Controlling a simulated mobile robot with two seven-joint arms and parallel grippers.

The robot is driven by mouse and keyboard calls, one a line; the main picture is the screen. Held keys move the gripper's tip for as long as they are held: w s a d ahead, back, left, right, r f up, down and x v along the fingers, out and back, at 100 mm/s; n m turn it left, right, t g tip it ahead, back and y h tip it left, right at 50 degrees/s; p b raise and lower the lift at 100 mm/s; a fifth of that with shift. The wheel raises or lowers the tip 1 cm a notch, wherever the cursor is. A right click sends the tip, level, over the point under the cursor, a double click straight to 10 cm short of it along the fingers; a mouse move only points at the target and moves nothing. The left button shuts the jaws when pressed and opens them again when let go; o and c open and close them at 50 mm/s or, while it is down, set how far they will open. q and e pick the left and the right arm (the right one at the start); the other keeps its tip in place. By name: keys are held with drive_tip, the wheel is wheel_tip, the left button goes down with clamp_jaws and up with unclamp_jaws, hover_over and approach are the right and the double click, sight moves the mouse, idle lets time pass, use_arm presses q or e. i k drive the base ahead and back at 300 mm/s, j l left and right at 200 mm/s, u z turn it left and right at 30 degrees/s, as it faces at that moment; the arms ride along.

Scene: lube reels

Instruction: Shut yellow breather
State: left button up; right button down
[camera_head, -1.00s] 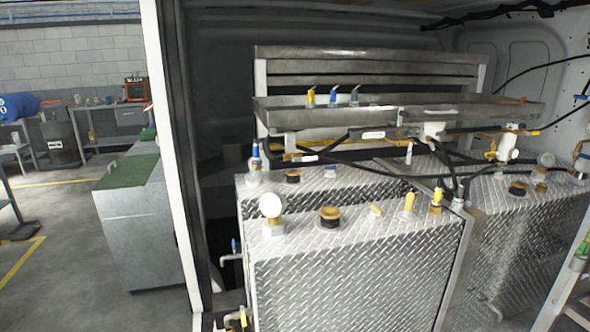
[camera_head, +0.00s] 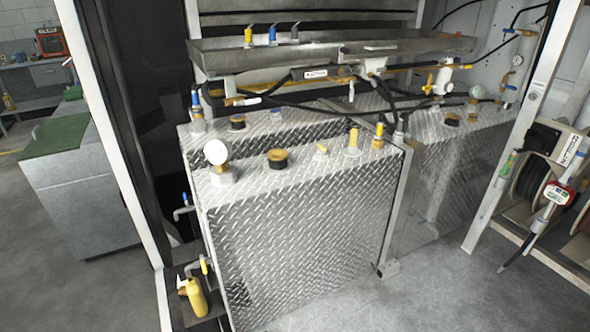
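The front diamond-plate tank (camera_head: 300,225) stands in the middle of the view. On its top, from left to right, are a white round gauge (camera_head: 216,153), a dark cap with an orange-brown top (camera_head: 277,158), a small yellow-topped fitting (camera_head: 321,150), a yellow cylindrical fitting (camera_head: 353,140) and a yellow-handled valve (camera_head: 378,136). I cannot tell for sure which yellow part is the breather, or whether it is open. Neither of my grippers is in view.
A metal tray (camera_head: 330,54) with yellow, blue and grey nozzles spans above the tanks. Black hoses cross behind the fittings. A post and hose reels (camera_head: 532,178) stand at right. A yellow bottle (camera_head: 196,298) sits low at left. Floor is clear at front right.

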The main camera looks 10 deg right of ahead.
sight(322, 150)
drive_tip(key=i+l+u, duration=0.25)
drive_tip(key=l, duration=0.3)
drive_tip(key=i+l+u, duration=0.1)
drive_tip(key=l+u, duration=0.15)
drive_tip(key=l, duration=0.3)
drive_tip(key=i+l+u, duration=0.25)
drive_tip(key=l, duration=0.35)
drive_tip(key=l+u, duration=0.25)
drive_tip(key=l, duration=0.3)
drive_tip(key=k, duration=0.05)
